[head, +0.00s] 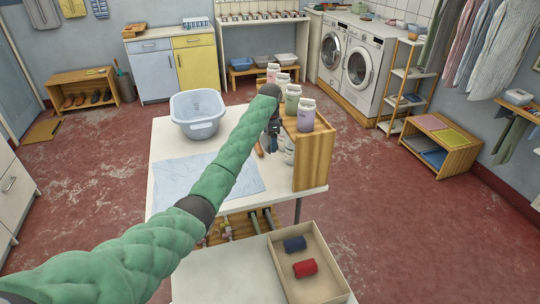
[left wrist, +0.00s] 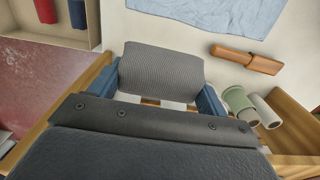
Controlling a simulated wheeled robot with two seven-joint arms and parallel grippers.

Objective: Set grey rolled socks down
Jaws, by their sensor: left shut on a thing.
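My left gripper (head: 272,132) is beside the wooden bottle shelf on the white table, beyond my green-sleeved arm. In the left wrist view the gripper (left wrist: 160,88) is shut on the grey rolled socks (left wrist: 160,70), a ribbed grey roll between its two blue fingertips. I cannot make out the grey roll in the head view. My right gripper is not in view.
A shallow tray (head: 322,289) at the front holds a blue roll (head: 295,244) and a red roll (head: 305,268). The wooden shelf (head: 313,165) carries several bottles. A light-blue cloth (head: 180,180) and a basin (head: 198,128) occupy the table (head: 165,140).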

